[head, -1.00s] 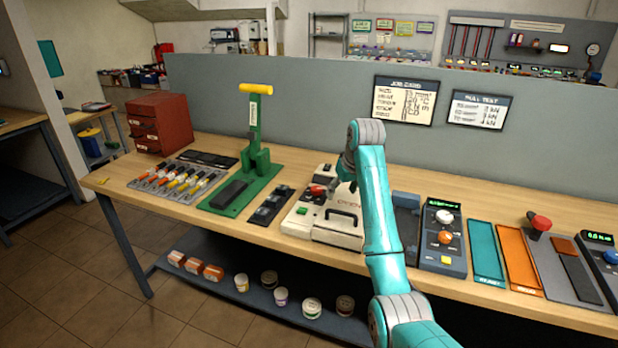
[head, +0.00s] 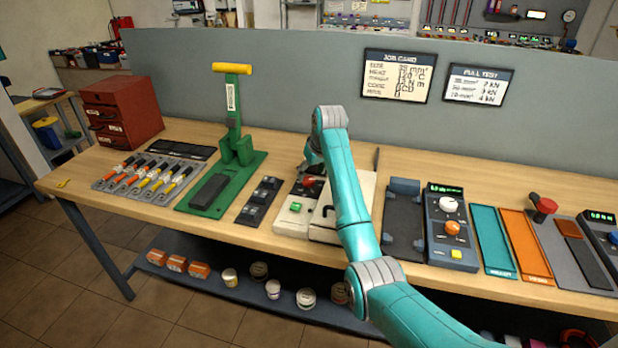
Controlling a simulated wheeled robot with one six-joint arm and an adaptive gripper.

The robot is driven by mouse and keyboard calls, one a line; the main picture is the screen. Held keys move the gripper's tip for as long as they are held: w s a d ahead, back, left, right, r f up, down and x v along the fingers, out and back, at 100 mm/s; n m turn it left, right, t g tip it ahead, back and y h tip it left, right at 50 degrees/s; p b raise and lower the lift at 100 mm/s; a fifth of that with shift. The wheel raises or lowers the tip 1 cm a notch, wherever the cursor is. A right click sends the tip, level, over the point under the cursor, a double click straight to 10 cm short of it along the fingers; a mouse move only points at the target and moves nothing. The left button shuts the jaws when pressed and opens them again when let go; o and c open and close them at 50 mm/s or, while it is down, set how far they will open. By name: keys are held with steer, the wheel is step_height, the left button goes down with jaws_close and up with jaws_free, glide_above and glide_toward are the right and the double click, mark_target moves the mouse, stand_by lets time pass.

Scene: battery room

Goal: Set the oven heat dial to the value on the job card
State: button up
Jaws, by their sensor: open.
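A cream bench unit (head: 293,228), probably the oven, stands mid-bench with a green button and a red knob (head: 309,182). My arm crosses in front of it and hides its middle and lettering. My gripper (head: 311,169) is dark, small and partly hidden by my arm, close to or over the red knob; contact cannot be told. A blue-grey control box (head: 439,240) to the right has a green display, a white dial (head: 449,205) and an orange knob. The job card (head: 397,76) hangs on the grey panel; its heat row shows, but the value is too blurred to read.
Left of the cream unit are a dark switch strip (head: 259,203), a green lever press (head: 236,150), a tool tray and a red drawer cabinet (head: 122,112). Right are a teal mat (head: 493,240), an orange mat (head: 527,247) and a red-knobbed lever (head: 543,206).

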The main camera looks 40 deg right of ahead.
mark_target(309, 179)
steer(key=shift+x, duration=1.85)
steer(key=c, duration=1.1)
